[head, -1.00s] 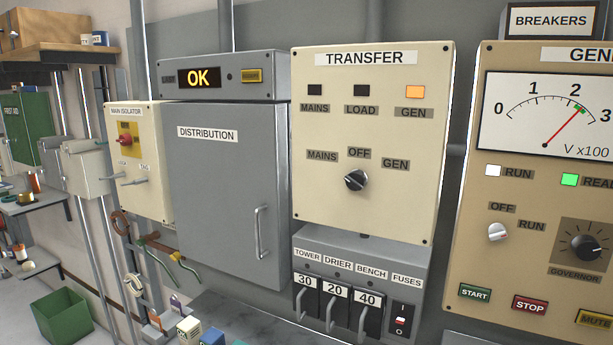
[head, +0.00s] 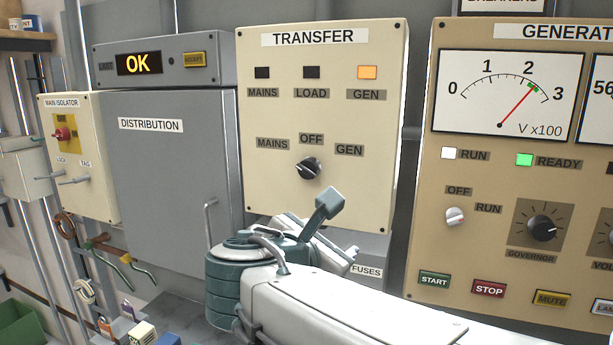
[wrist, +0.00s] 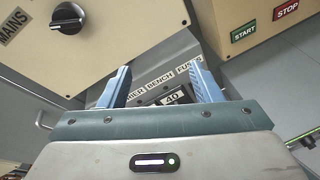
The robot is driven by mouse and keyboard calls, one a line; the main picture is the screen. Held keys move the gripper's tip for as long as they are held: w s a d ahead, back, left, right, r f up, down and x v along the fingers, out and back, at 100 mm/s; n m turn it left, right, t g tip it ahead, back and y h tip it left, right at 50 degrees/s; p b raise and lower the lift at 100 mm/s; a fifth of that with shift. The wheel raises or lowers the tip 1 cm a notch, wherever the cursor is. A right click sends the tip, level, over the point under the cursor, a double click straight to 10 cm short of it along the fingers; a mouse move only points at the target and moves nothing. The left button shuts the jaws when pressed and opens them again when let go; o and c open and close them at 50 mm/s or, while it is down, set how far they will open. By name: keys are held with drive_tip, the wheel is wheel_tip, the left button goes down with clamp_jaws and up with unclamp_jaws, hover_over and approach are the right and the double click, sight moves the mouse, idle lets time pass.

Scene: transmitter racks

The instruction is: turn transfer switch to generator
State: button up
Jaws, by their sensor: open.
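The transfer panel (head: 375,50) is cream, and its black rotary switch (head: 309,168) sits below the labels MAINS, OFF and GEN. A pale mark shows on the left side of the knob; I cannot tell its exact setting. The knob also shows at the upper left of the wrist view (wrist: 69,18). The GEN lamp (head: 367,72) glows orange; the MAINS and LOAD lamps are dark. My gripper (wrist: 160,66) is open with its blue fingers apart and empty, below and to the right of the knob in the wrist view, not touching it.
The breaker box (wrist: 150,88) lies beyond my fingers, mostly hidden by my arm in the head view. The generator panel (head: 425,240) stands at right, its READY lamp (head: 524,160) green. The grey distribution cabinet (head: 160,190) with a projecting handle is at left.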

sight(306, 171)
drive_tip(key=a+r+n+t+y, duration=0.1)
drive_tip(key=a+r+n+t, duration=0.3)
drive_tip(key=a+r+n, duration=0.3)
drive_tip(key=shift+m, duration=0.7)
drive_tip(key=p+x, duration=0.1)
drive_tip(key=x, duration=0.7)
drive_tip(key=p+x, duration=0.1)
drive_tip(key=x, duration=0.4)
drive_tip(key=shift+w+a+p, duration=0.15)
drive_tip(key=shift+a+p, duration=0.15)
drive_tip(key=c, duration=0.9)
